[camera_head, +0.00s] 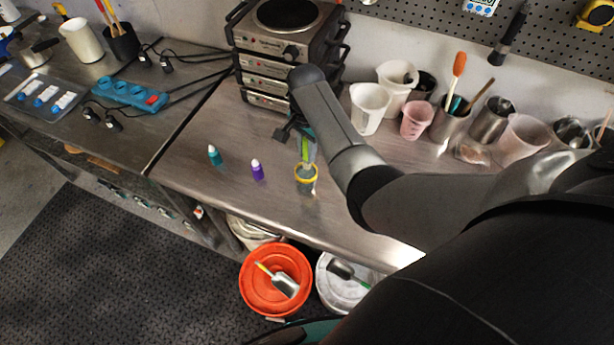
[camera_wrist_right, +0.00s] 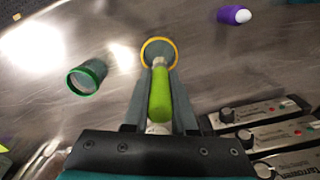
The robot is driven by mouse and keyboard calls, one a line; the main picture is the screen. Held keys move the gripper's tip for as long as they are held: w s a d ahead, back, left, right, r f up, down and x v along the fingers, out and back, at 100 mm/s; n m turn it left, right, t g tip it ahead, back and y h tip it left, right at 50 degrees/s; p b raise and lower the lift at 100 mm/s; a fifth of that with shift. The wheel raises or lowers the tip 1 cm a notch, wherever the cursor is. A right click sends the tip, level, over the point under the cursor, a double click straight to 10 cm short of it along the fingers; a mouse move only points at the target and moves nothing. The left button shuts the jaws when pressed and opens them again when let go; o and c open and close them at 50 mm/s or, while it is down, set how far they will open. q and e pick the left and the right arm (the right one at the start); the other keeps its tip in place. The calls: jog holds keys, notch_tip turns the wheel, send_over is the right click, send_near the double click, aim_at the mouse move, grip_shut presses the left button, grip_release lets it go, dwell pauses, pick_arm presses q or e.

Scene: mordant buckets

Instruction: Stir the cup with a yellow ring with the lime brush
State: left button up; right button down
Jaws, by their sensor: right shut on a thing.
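The cup with a yellow ring (camera_head: 306,186) stands upright on the metal bench near its front edge; its ring and mouth show in the right wrist view (camera_wrist_right: 158,45). My right gripper (camera_head: 305,146) is shut on the lime brush (camera_wrist_right: 160,96), directly above this cup. The brush points down at the cup's mouth, and its pale lower part overlaps the opening. I cannot tell how deep the tip is, as bristles are hidden. My left gripper is not in view.
A green-ringed cup (camera_wrist_right: 87,76) stands close by. Teal (camera_head: 214,155) and purple (camera_head: 257,170) bottles stand left of the yellow-ringed cup. Stacked hotplates (camera_head: 270,50), pitchers and tool-filled cups line the back. An orange bucket (camera_head: 249,290) and a white bucket stand below the bench.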

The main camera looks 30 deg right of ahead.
aim_at(306, 143)
jog(key=shift+r, duration=0.1)
jog(key=shift+r, duration=1.45)
